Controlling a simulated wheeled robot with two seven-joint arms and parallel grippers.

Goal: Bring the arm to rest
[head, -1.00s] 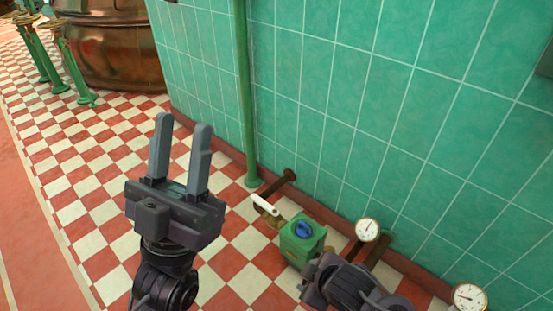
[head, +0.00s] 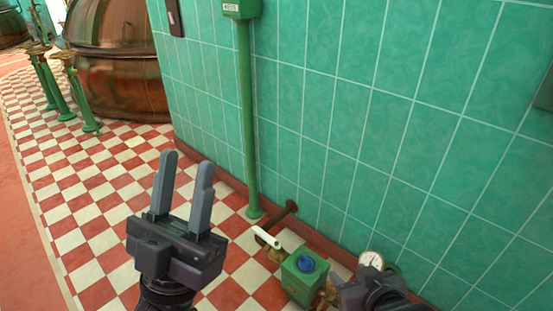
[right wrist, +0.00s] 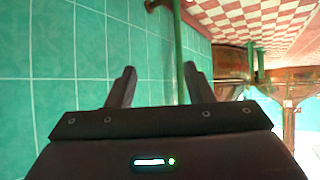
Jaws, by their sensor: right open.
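My left gripper (head: 188,162) points up in the head view, its two grey fingers apart with nothing between them. It is in front of the checkered floor, left of the green pipe. Dark parts of my right arm (head: 378,292) show at the bottom right of the head view, by the valve box and a gauge; its fingers cannot be made out there. In the right wrist view my right gripper (right wrist: 160,82) has its fingers wide apart and empty, with tiled wall behind them.
A green valve box (head: 304,276) with a blue knob and a white-handled lever (head: 266,237) sits low by the green tiled wall (head: 370,130). A gauge (head: 371,259) is beside my right arm. A green pipe (head: 247,120) runs up the wall. A copper kettle (head: 115,75) stands behind.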

